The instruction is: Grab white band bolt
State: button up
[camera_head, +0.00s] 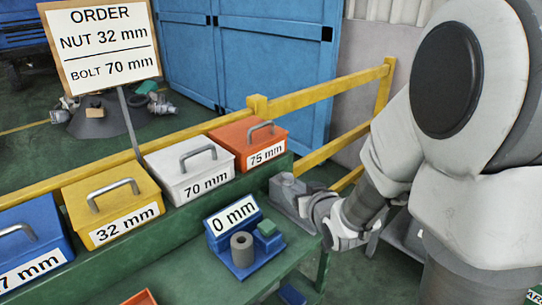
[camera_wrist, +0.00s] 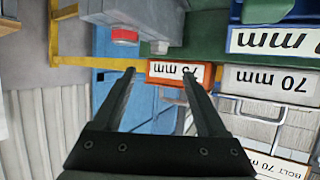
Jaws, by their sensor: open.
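I cannot make out a bolt with a white band in either view. A white box labelled 70 mm (camera_head: 188,168) stands on the green bench; it also shows upside down in the wrist view (camera_wrist: 272,82). The wrist view holds a small red piece with a pale edge (camera_wrist: 125,36) against a grey block; I cannot tell what it is. My gripper (camera_wrist: 160,73) is open, with nothing between its fingers. The orange 75 mm box (camera_wrist: 180,72) shows beyond its fingertips. In the head view its fingers are not distinct; my wrist is right of the bench.
A blue holder labelled 0 mm (camera_head: 240,238) carries a grey ring-shaped nut (camera_head: 242,249) and a green block. Yellow (camera_head: 113,211) and blue boxes line the bench's left. A yellow rail (camera_head: 330,75) runs behind. An order board (camera_head: 102,45) reads NUT 32 mm, BOLT 70 mm.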

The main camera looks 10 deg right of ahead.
aim_at(289, 178)
jog(key=shift+p+x, duration=1.3)
jog(key=shift+x, duration=4.55)
jog(key=shift+d, duration=0.1)
grip_shut()
